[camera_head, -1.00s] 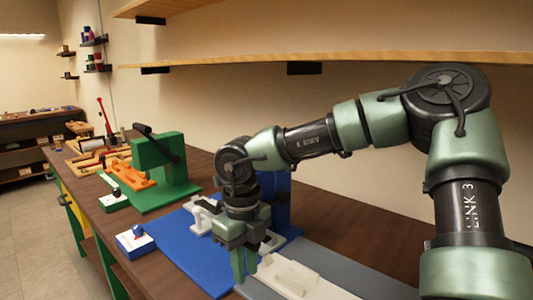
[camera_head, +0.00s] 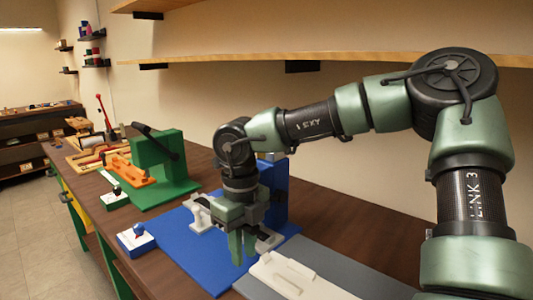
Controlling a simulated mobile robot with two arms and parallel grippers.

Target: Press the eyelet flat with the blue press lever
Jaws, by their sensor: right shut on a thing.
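The blue press (camera_head: 275,190) stands on a blue base plate (camera_head: 182,242), partly hidden behind my right wrist. I cannot make out its lever. A white fixture (camera_head: 200,218) sits on the plate, left of my right gripper. My right gripper (camera_head: 242,252) points down over the front right part of the blue plate. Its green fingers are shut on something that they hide. I cannot make out an eyelet. My left gripper is out of view.
A green press (camera_head: 158,162) with a black lever (camera_head: 153,138) and an orange piece (camera_head: 130,170) stands further left. A blue and white box (camera_head: 135,240) is at the table's left edge. A white long fixture (camera_head: 285,274) lies on a grey plate (camera_head: 345,275) at front right. Shelves hang above.

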